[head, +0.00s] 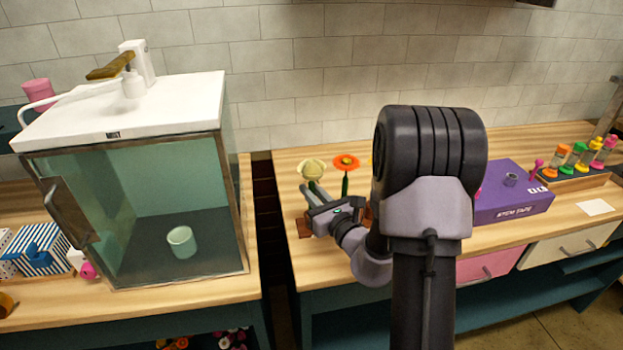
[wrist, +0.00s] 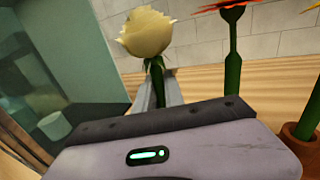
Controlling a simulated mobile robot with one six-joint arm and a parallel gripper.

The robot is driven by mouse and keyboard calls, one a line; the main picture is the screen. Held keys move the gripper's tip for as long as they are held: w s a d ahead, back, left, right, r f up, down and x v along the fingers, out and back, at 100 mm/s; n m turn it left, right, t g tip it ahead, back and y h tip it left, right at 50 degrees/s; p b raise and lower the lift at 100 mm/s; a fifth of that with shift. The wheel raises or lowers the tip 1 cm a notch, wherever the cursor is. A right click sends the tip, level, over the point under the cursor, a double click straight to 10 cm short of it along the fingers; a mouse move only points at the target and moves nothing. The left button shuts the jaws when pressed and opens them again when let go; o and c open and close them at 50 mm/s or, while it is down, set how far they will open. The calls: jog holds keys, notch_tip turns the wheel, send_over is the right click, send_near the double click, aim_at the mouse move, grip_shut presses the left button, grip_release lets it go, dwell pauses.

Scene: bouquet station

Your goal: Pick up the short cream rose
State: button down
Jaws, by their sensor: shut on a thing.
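The cream rose (head: 313,169) stands upright at the left end of the right-hand wooden counter (head: 300,278). In the wrist view the rose (wrist: 147,33) has a pale cream bloom on a short dark green stem. My gripper (head: 312,189) reaches in from the right and is shut on the stem just under the bloom. In the wrist view the pale fingers of my gripper (wrist: 157,90) close around the stem. The lower stem is hidden by the gripper body. I cannot tell whether the rose is clear of its holder.
An orange flower (head: 346,163) stands close to the right of the rose, and it also shows in the wrist view (wrist: 232,45). A terracotta pot (wrist: 300,143) is at the right. A glass-sided cabinet (head: 165,190) stands left, across a gap. A purple box (head: 512,200) lies right.

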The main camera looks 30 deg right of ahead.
jog(key=shift+r, duration=0.1)
notch_tip(320, 180, up, 25)
jog(key=p, duration=1.5)
jog(key=shift+f, duration=0.2)
